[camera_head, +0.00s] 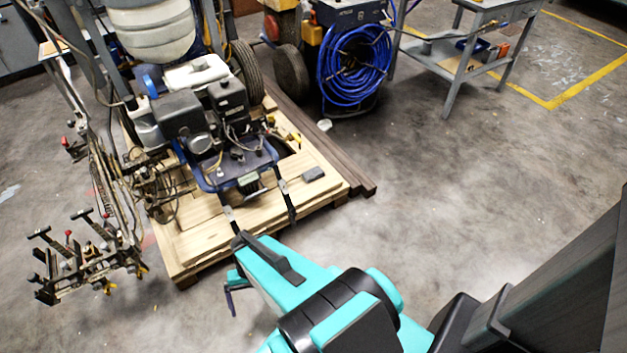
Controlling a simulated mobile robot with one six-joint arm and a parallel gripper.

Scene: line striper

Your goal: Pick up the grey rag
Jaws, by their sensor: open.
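The grey rag (313,174) appears as a small, flat, dark grey piece lying on the bare right part of the wooden pallet, near its right edge. My gripper (255,199) reaches over the front of the pallet from my teal arm. Its two dark fingers are spread apart and nothing shows between them. The rag lies to the right of the right fingertip, apart from it. The rag is in full view; the height of the fingers above the pallet is hard to tell.
A line striper with an engine (205,115) fills much of the pallet (205,245), close to my fingers. Dark planks (330,150) lie behind the rag. A blue hose reel (355,65) and a grey table (470,60) stand farther back. The floor at right is clear.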

